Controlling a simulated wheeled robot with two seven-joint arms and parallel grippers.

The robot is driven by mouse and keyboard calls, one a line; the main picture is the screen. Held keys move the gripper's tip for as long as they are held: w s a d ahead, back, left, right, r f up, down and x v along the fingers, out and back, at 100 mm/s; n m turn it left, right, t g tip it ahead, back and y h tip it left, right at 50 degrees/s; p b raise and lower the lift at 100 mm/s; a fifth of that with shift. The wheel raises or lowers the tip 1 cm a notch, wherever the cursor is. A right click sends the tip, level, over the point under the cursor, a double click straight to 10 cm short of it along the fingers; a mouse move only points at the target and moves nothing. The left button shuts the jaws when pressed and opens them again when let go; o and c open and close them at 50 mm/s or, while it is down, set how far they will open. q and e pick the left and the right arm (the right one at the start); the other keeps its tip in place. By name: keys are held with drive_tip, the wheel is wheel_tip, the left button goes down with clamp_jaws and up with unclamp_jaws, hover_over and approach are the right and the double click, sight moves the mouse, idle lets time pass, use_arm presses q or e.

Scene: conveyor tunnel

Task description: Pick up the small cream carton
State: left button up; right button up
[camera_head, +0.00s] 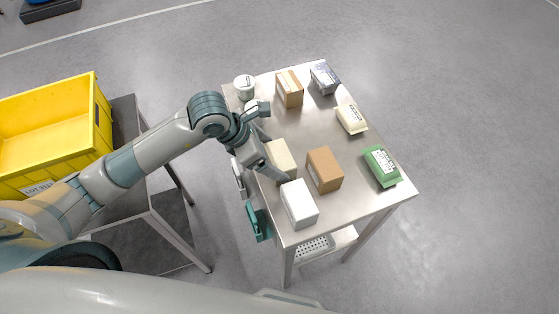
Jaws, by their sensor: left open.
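The small cream carton (284,157) stands on the steel table (311,124) near its left edge, behind a white box. My left gripper (273,158) is open at the carton's left side. One finger is toward the carton's far side and the other is low at its near left. Part of the carton's left side is hidden by the gripper. I cannot tell whether the fingers touch it. My right gripper is not in view.
Close by stand the white box (299,204) and a brown box (325,169). A green packet (381,167), a cream packet (351,119), a tan box (289,89), a grey-blue package (324,78) and a white tub (244,87) are farther off. A yellow crate (52,119) is left.

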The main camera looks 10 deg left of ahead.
use_arm(q)
drive_tip(key=shift+w+d+f+p, duration=0.1)
drive_tip(key=shift+d+f+p, duration=0.05)
drive_tip(key=shift+f+p, duration=0.15)
drive_tip(key=p+x, duration=0.1)
drive_tip(key=x, duration=0.2)
drive_tip(key=shift+p, duration=0.3)
drive_tip(key=shift+w+d+f, duration=0.15)
drive_tip(key=shift+w+f, duration=0.05)
drive_tip(key=shift+f, duration=0.3)
drive_tip(key=c, duration=1)
drive_tip(key=shift+r, duration=0.1)
